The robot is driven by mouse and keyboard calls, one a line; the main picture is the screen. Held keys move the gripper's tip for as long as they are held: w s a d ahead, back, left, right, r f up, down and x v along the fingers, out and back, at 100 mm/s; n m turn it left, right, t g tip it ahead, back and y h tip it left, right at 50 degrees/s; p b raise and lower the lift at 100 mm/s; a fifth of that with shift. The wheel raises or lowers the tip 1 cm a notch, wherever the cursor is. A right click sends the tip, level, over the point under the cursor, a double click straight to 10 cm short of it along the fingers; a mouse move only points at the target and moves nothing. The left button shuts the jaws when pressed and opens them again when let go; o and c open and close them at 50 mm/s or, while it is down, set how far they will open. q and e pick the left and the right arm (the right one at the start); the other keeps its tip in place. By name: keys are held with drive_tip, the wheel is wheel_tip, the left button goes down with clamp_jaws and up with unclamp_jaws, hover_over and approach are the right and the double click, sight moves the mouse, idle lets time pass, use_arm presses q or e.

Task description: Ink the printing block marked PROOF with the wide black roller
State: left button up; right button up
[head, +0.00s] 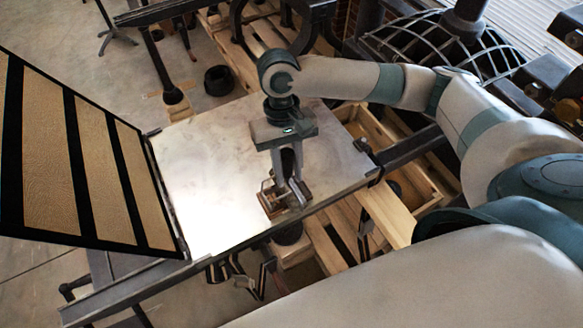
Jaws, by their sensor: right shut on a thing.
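My right gripper (289,188) reaches down over the front right part of a pale metal press bed (210,185). Its jaws are shut on a small brown thing with a thin metal frame (273,201), low at the bed's front edge. I cannot tell whether this is a roller or a block, or whether it touches the bed. The gripper hides part of it. I can make out no lettering that reads PROOF and no clear wide black roller. My left gripper is not in view.
A hinged frame with tan panels and black bars (60,150) stands tilted up along the bed's left side. A wooden crate (435,190) is below right. A black cylindrical pot (218,80) stands behind the bed. The left part of the bed is bare.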

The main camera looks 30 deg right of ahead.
drive_tip(key=shift+a+r, duration=0.1)
drive_tip(key=shift+a, duration=1.35)
drive_tip(key=shift+s+a, duration=0.1)
drive_tip(key=shift+a, duration=1.45)
drive_tip(key=shift+r, duration=2.4)
